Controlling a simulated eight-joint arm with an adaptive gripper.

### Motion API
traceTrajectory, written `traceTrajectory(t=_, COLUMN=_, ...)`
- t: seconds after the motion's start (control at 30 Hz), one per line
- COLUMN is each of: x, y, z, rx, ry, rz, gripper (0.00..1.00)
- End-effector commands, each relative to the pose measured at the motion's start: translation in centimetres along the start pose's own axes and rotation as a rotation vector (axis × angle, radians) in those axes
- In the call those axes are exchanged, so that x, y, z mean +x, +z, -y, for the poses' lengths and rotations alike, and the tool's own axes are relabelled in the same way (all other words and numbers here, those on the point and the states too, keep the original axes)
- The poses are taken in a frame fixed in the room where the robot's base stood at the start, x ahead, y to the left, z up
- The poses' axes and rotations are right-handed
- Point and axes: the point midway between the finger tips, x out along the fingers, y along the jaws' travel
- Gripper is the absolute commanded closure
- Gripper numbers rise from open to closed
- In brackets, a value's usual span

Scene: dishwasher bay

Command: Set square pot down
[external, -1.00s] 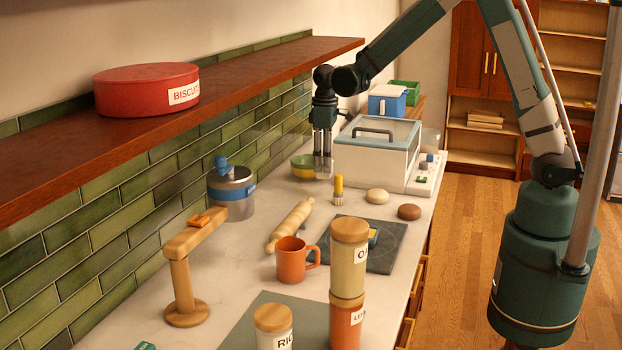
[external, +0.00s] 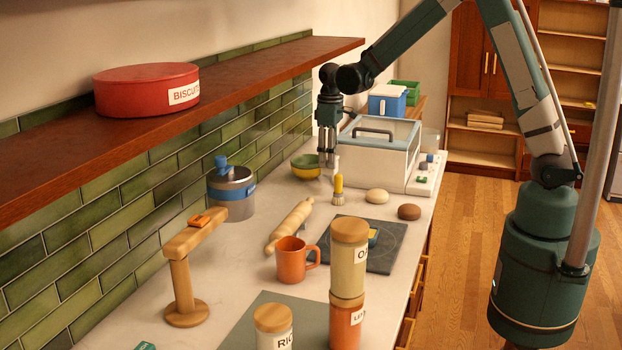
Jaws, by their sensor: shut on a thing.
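I cannot make out a square pot in this view. My gripper (external: 327,162) points straight down over the far part of the counter, in front of the white glass-topped box. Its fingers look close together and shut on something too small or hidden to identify. A green-and-yellow bowl (external: 303,170) stands just left of the fingertips. A yellow brush (external: 338,188) stands upright just in front and to the right, with a pale strip above it.
The white glass-topped box (external: 376,153) stands close behind my gripper. A rolling pin (external: 290,225), a steel pot with a blue band (external: 232,195) and an orange mug (external: 291,260) are nearer. The shelf (external: 250,85) overhangs the left.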

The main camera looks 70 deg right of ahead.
Motion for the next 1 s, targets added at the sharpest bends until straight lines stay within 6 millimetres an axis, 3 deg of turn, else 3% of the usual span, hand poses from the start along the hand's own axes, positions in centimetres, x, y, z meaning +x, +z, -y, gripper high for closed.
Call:
traceTrajectory(t=0.33, x=3.5, y=0.0, z=0.0, rx=0.0, ry=0.0, rz=0.0, gripper=0.81)
traceTrajectory(t=0.77, x=4.1, y=0.0, z=0.0, rx=0.0, ry=0.0, rz=0.0, gripper=0.81)
traceTrajectory(t=1.0, x=5.7, y=0.0, z=0.0, rx=0.0, ry=0.0, rz=0.0, gripper=0.81)
